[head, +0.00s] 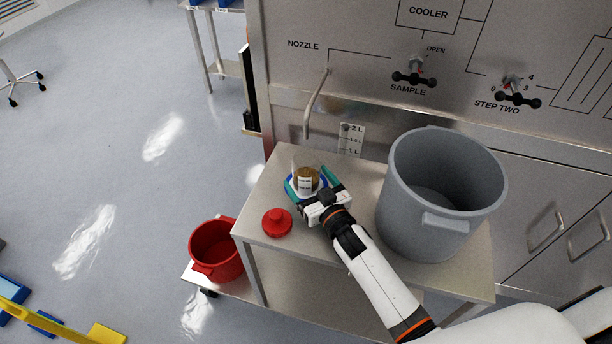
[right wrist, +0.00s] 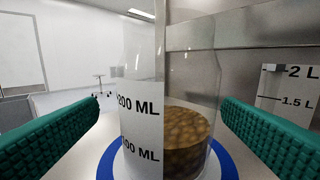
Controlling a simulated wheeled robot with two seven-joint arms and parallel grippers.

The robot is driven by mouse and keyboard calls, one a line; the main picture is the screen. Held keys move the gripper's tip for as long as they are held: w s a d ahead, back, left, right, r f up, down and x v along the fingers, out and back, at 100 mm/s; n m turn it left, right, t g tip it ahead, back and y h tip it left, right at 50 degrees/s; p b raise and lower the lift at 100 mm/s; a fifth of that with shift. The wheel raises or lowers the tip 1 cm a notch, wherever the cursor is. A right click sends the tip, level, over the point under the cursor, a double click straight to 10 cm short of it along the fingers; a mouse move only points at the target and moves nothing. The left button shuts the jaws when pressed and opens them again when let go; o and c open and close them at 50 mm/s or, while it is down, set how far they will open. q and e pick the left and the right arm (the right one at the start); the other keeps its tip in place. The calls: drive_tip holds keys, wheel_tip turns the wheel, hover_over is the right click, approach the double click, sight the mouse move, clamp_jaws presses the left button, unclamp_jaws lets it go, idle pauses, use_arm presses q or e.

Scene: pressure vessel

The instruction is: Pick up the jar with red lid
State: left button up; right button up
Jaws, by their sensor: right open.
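The clear jar (head: 307,177) with brown contents and a white measuring label stands upright on a blue-rimmed round base on the steel table. It also fills the middle of the right wrist view (right wrist: 188,140), the label reading 200 ML. The red lid (head: 277,222) lies off the jar, on the table to its lower left. My right gripper (head: 314,184) is open, its green fingers on either side of the jar. My left gripper is not in view.
A large grey bucket (head: 405,205) stands on the table to the right of my right gripper. A red bucket (head: 217,252) sits lower, at the table's left. A bent nozzle pipe (head: 315,105) hangs from the steel panel behind the jar.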

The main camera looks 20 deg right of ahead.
sight(300, 165)
drive_tip(key=w, duration=0.4)
drive_tip(key=shift+w+a+f, duration=0.15)
drive_tip(key=shift+w+a, duration=0.05)
drive_tip(key=shift+w, duration=0.1)
drive_tip(key=shift+s, duration=0.1)
drive_tip(key=c, duration=1.1)
